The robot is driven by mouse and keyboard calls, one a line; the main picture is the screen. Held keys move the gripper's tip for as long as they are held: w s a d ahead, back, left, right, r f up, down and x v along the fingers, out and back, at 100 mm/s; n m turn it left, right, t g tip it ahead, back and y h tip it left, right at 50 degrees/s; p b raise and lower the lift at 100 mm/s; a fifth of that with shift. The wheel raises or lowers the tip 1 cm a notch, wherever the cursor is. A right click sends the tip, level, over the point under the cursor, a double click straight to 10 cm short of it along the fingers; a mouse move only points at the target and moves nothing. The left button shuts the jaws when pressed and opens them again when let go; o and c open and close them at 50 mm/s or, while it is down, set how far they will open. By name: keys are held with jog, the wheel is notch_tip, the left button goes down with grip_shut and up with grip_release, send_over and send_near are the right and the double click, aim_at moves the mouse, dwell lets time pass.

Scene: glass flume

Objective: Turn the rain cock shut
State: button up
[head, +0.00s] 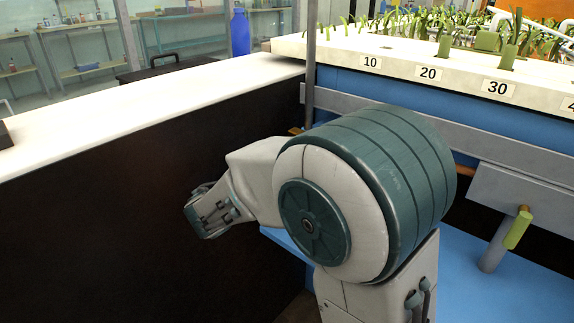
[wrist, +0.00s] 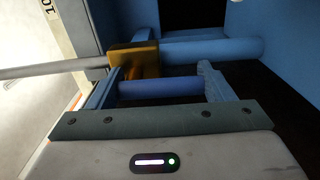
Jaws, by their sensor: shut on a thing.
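In the wrist view, a brass cock body (wrist: 133,60) sits on a pipe, with a grey pipe length (wrist: 50,70) to its left and a blue length (wrist: 210,50) to its right. A dark blue handle (wrist: 160,88) lies beside it, roughly parallel with the pipe. My gripper (wrist: 160,73) has one finger at each end of this handle and is shut on it. Where the handle joins the body is not clear. In the head view, a bit of brass (head: 296,130) shows by the post; my arm hides most of that area, and I cannot make out my fingers.
A second brass cock with a green handle (head: 518,228) stands at the right. The flume ledge with number labels (head: 430,73) runs across the back. A long white-topped counter (head: 130,105) with a dark front is at the left. A grey post (head: 310,60) rises behind my arm.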

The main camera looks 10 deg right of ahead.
jog(key=o, duration=1.4)
jog(key=shift+a, duration=0.15)
jog(key=p+v, duration=0.3)
jog(key=v, duration=1)
jog(key=shift+s+a, duration=0.25)
jog(key=shift+s, duration=0.05)
jog(key=shift+d+r, duration=0.1)
jog(key=s+d+r+m+g+y+p, duration=0.25)
jog(key=s+d+r+g+p, duration=0.25)
jog(key=d+p, duration=0.3)
jog(key=s+d+r+m+g+y+p, duration=0.1)
jog(key=s+d+r+g+y+p, duration=0.3)
jog(key=d+p, duration=0.4)
jog(key=s+r+m+y+p, duration=0.1)
jog(key=r+y+p, duration=0.1)
jog(key=r+p, duration=0.3)
jog(key=s+a+r+m+y+p, duration=0.1)
jog(key=s+r+y+p, duration=0.1)
jog(key=r+y+p, duration=0.1)
jog(key=s+a+r+m+y+p, duration=0.1)
jog(key=r+m+y+p, duration=0.1)
jog(key=r+p, duration=0.4)
jog(key=shift+s+r+t+y+p, duration=0.3)
jog(key=shift+r+t+y+p, duration=0.1)
jog(key=shift+p, duration=0.65)
